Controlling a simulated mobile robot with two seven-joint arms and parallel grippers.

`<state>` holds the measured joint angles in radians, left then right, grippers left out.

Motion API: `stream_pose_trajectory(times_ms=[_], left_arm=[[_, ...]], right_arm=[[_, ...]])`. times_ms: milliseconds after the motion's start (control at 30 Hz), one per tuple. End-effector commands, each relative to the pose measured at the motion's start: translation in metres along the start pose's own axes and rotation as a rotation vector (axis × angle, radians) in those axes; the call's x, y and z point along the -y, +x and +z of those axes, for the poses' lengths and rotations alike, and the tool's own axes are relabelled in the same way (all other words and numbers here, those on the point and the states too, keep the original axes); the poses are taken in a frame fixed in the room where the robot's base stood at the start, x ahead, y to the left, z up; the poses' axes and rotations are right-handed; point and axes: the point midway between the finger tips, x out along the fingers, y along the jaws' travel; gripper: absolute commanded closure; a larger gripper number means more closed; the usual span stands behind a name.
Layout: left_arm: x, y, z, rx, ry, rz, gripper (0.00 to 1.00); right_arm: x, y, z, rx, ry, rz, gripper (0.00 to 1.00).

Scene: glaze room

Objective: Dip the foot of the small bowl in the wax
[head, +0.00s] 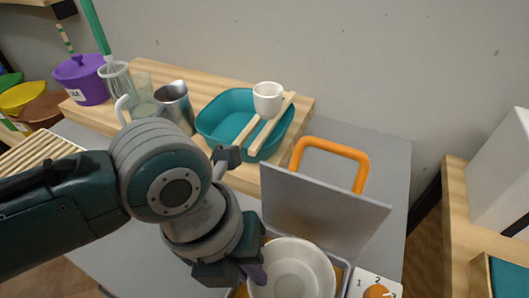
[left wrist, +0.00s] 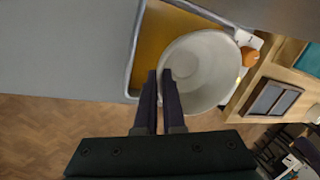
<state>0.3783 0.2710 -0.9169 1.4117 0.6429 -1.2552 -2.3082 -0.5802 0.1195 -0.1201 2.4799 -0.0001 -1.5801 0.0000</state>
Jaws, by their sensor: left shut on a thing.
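The small white bowl (head: 292,272) is at the bottom of the head view, mouth up, over the grey wax pan (head: 346,266). It also shows in the left wrist view (left wrist: 200,75). My left gripper (head: 256,273) is shut on the bowl's rim at its left side; its dark fingers also show in the left wrist view (left wrist: 159,78). Amber wax (left wrist: 165,40) shows in the pan beside the bowl. The bowl hides its own foot, so I cannot tell whether the foot touches the wax. My right gripper is in neither view.
A grey upright lid (head: 320,215) stands behind the pan, near an orange handle (head: 335,146). A numbered dial (head: 375,290) is at the right. A teal basin (head: 215,125) carries wooden sticks and a white cup (head: 267,98). A metal jug (head: 174,105) stands left of it.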

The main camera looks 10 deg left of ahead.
Motion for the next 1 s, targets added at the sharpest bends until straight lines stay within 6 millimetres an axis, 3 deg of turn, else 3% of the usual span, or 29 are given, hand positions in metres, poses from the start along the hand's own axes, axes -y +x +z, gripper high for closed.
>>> stream_pose_trajectory(times_ms=[100, 500, 1000], left_arm=[[0.005, -0.019, 0.001, 0.002, 0.001, -0.001, 1.0], [0.017, -0.06, 0.0, 0.002, 0.001, -0.001, 1.0], [0.017, -0.06, 0.0, 0.001, 0.0, -0.001, 1.0]], right_arm=[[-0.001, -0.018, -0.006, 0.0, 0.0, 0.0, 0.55], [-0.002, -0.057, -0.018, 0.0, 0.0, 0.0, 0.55], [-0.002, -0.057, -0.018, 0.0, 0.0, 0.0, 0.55]])
